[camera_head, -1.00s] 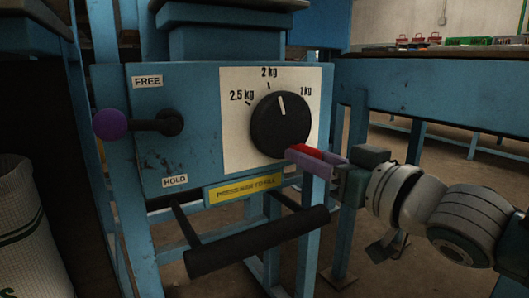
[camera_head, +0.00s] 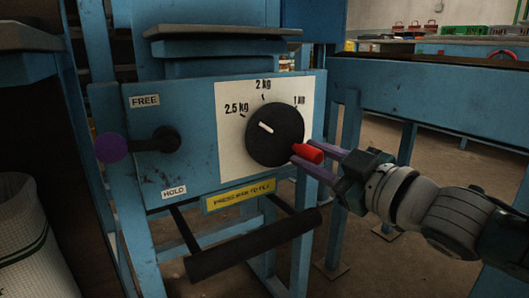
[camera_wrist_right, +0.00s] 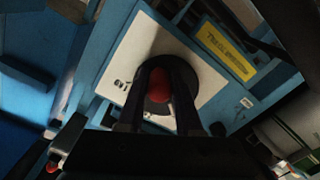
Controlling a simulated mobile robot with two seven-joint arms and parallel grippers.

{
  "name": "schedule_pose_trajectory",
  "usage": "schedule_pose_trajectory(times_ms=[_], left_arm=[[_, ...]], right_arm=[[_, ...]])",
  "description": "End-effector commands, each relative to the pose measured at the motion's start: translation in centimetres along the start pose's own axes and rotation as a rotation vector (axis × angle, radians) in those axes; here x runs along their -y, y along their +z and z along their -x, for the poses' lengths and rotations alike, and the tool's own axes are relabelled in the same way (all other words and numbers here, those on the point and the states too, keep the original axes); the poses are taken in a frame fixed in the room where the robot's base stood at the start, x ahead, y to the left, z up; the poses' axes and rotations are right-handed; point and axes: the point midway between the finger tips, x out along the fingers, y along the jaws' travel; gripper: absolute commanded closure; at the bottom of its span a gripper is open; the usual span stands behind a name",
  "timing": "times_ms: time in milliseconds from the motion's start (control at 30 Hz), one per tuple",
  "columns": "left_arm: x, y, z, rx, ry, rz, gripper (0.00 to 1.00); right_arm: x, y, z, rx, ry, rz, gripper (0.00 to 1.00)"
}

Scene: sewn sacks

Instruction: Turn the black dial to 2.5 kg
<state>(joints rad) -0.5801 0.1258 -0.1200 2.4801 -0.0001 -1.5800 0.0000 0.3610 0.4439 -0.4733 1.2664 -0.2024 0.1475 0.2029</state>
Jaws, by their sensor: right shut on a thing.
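The black dial (camera_head: 275,148) is on a white scale plate (camera_head: 229,160) marked 2.5 kg, 2 kg and 1 kg. Its white pointer (camera_head: 265,128) points up and left, between the 2 kg and 2.5 kg marks, nearer 2.5 kg. A red peg (camera_head: 307,153) stands out at the dial's lower right. My right gripper (camera_head: 311,160), with purple fingers, is shut on it. In the right wrist view the red peg (camera_wrist_right: 158,86) shows end-on between the dark fingers, in front of the dial. Its join to the dial is hidden. My left gripper is out of view.
A purple-knobbed lever (camera_head: 112,148) sits left on the blue box, between FREE and HOLD labels. A black bar (camera_head: 255,246) juts out below. A white sack (camera_head: 28,250) stands at lower left. A blue table (camera_head: 430,95) is at right.

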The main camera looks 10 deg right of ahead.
Motion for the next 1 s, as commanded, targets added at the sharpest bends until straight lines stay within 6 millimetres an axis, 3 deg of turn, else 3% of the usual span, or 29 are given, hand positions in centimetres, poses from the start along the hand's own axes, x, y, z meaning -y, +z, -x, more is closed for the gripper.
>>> schedule_pose_trajectory(times_ms=[500, 533, 767, 1000], left_arm=[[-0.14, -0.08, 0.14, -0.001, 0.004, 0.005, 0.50], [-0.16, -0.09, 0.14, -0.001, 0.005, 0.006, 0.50], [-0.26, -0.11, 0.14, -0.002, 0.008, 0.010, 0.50], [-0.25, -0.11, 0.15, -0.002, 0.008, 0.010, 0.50]], right_arm=[[-0.18, -0.24, -0.05, -0.005, 0.002, 0.021, 1.00], [-0.18, -0.25, -0.05, -0.005, 0.002, 0.021, 0.64], [-0.14, -0.17, -0.03, -0.003, 0.001, 0.020, 0.38], [-0.11, -0.11, 0.00, -0.001, 0.001, 0.020, 0.37]])
